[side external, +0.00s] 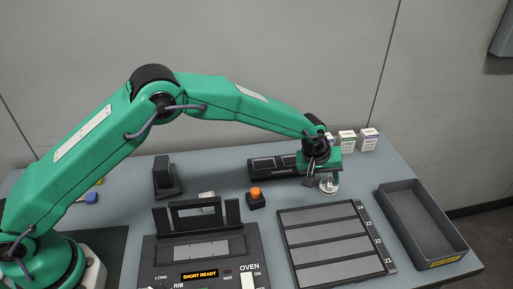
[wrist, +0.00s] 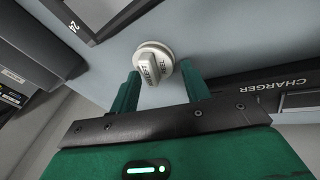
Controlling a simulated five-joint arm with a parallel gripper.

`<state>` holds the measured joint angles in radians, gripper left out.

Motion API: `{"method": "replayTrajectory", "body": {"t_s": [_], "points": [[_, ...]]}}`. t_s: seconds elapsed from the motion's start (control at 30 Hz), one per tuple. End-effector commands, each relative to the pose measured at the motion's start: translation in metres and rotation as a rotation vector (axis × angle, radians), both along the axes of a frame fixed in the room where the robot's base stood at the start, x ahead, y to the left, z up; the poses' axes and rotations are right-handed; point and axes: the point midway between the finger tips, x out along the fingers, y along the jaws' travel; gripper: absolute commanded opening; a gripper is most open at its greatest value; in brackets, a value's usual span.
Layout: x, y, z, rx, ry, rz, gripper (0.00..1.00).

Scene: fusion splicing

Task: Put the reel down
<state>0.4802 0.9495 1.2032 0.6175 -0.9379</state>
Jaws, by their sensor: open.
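The reel (wrist: 153,64) is a small pale grey round piece with a raised grip and TEST lettering. It also shows in the side external view (side external: 329,187), on the grey table to the right of the charger. My gripper (wrist: 159,69) is open, with one green finger on each side of the reel near its edge. I cannot tell whether either finger touches it. In the side external view my gripper (side external: 319,176) is low over the reel and partly hides it.
The black charger (side external: 270,165) is close beside my gripper. Small boxes (side external: 357,140) stand behind it. A slotted rack (side external: 335,247), an empty dark bin (side external: 422,222), an orange button (side external: 256,197) and the oven (side external: 200,262) stand nearer. Bare table lies between rack and bin.

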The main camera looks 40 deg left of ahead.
Motion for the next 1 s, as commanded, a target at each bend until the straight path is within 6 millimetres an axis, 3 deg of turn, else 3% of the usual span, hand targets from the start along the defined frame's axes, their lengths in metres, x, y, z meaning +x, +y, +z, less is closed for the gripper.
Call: {"method": "replayTrajectory", "body": {"t_s": [0.4,0.43,0.6,1.0], "points": [[0.0019,-0.0009,-0.005,-0.001,0.0,0.0,0.47],[0.0019,-0.0009,-0.005,-0.001,0.0,0.0,0.45],[0.0019,-0.0009,-0.005,0.0,0.0,0.0,0.14],[0.0032,-0.0019,-0.0063,0.0,0.001,0.0,0.13]]}}
